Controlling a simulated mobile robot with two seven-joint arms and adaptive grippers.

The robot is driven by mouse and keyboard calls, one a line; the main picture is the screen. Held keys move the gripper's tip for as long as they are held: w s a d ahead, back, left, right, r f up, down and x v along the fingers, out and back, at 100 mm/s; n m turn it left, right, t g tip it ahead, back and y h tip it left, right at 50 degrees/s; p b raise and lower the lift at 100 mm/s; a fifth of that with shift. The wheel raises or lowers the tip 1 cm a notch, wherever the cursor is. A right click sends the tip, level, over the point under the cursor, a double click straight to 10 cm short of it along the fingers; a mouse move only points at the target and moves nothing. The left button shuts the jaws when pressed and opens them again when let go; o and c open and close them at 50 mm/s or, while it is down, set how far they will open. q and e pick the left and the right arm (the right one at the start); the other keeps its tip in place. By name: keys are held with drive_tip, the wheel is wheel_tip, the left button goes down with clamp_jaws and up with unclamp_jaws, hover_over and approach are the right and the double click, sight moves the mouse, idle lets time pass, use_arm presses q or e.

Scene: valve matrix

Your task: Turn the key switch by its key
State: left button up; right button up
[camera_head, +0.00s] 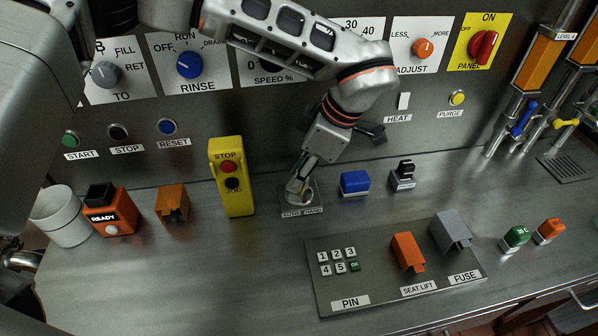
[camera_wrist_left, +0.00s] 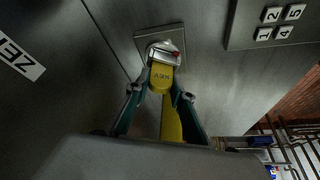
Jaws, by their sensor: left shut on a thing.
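The key switch (camera_head: 312,203) sits on the steel counter, on a square plate labelled AUTO and HAND. In the left wrist view, its plate (camera_wrist_left: 145,41) carries a round metal lock with a small red mark. A yellow key (camera_wrist_left: 162,77) marked KEY stands in the lock. My left gripper (camera_head: 301,180) reaches down to the switch from above. In the left wrist view, the left gripper's fingers (camera_wrist_left: 159,95) are shut on the key, one on each side. The key is mostly hidden by the gripper in the head view. My right gripper is not in view.
A yellow STOP/JOG box (camera_head: 236,205) stands left of the switch. A blue block (camera_head: 354,183) and a black switch (camera_head: 404,172) stand to its right. A keypad panel (camera_head: 330,292) with orange and grey covers lies in front. The panel wall with knobs rises behind.

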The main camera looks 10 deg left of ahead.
use_arm(q)
drive_tip(key=o, duration=1.1)
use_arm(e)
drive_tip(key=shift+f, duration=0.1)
use_arm(q)
drive_tip(key=shift+o, duration=0.2)
drive_tip(key=a+p+v, duration=0.2)
drive_tip(key=p+v, duration=0.5)
drive_tip(key=v, duration=1)
drive_tip(key=shift+r, duration=0.65)
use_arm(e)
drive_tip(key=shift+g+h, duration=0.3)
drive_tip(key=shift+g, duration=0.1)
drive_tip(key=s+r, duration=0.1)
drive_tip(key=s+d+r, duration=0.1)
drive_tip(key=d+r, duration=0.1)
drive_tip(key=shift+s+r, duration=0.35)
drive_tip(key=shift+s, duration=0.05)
use_arm(q)
drive_tip(key=shift+s+d, duration=0.1)
